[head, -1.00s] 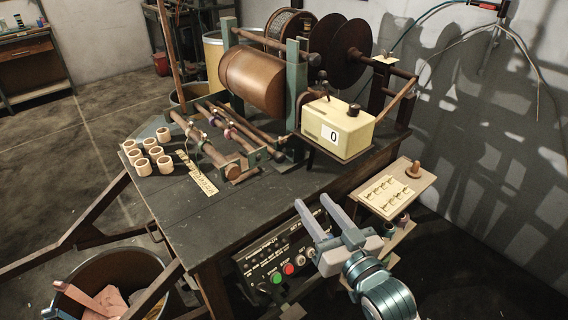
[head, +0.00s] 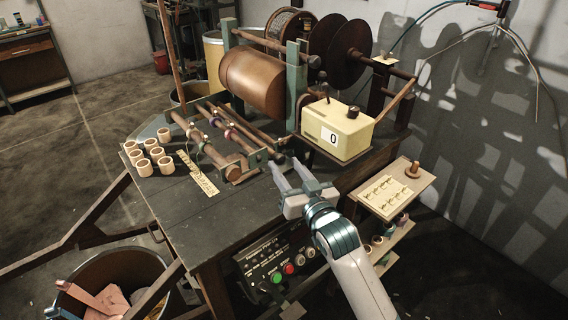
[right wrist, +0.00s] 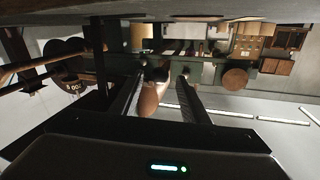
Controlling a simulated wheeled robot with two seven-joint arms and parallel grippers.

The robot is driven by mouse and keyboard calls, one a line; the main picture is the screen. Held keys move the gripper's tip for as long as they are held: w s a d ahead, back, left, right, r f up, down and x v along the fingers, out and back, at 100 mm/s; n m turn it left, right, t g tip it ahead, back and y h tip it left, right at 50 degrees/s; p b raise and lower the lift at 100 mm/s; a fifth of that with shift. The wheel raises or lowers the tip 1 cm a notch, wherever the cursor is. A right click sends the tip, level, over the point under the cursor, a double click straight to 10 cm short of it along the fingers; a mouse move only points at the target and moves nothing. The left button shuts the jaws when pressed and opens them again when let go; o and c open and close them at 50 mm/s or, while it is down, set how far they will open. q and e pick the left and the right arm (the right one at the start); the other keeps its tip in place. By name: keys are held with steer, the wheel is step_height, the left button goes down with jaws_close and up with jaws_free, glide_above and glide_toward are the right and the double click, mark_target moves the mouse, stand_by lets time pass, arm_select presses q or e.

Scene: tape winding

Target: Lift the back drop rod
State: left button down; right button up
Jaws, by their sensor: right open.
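Several brown rods lie side by side on the dark table (head: 230,232) in front of the copper-coloured drum. The rearmost thin rod (head: 252,127) runs nearest the drum; I cannot tell for certain that it is the back drop rod. The thick front rod (head: 203,140) carries small fittings. My left gripper is not in view.
A cream counter box (head: 338,130) showing 0 stands right of the gripper. Several small tan cups (head: 157,153) stand at the table's left beside a paper strip (head: 198,175). A control panel (head: 275,262) is at the table's front. The front tabletop is clear.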

steer(key=shift+x, duration=0.85)
jaws_close()
steer(key=shift+r+p, duration=0.2)
steer(key=shift+p, duration=0.1)
